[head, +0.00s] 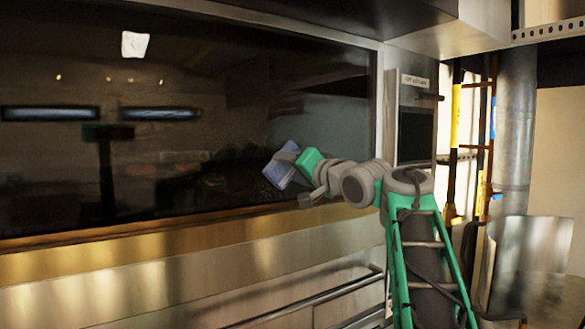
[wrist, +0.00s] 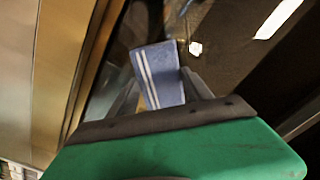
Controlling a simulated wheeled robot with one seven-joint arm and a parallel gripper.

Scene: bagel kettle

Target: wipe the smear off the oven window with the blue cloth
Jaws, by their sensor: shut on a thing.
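The blue cloth (head: 280,172) has white stripes in the wrist view (wrist: 160,75). My gripper (head: 289,158) is shut on it, with a dark finger on each side in the wrist view (wrist: 167,92). The cloth is at the lower right part of the dark oven window (head: 200,120). I cannot tell whether it touches the glass. The window is glossy and full of reflections, with a hazy grey patch (head: 325,130) above and right of the cloth. I cannot tell whether that patch is the smear or a reflection.
A brass-coloured ledge (head: 150,235) runs below the window. A metal rail (head: 300,303) is under it. A control panel (head: 415,125) stands right of the window, and a steel hood (head: 430,25) overhangs above. A metal pipe (head: 515,120) and yellow-marked posts (head: 455,120) are further right.

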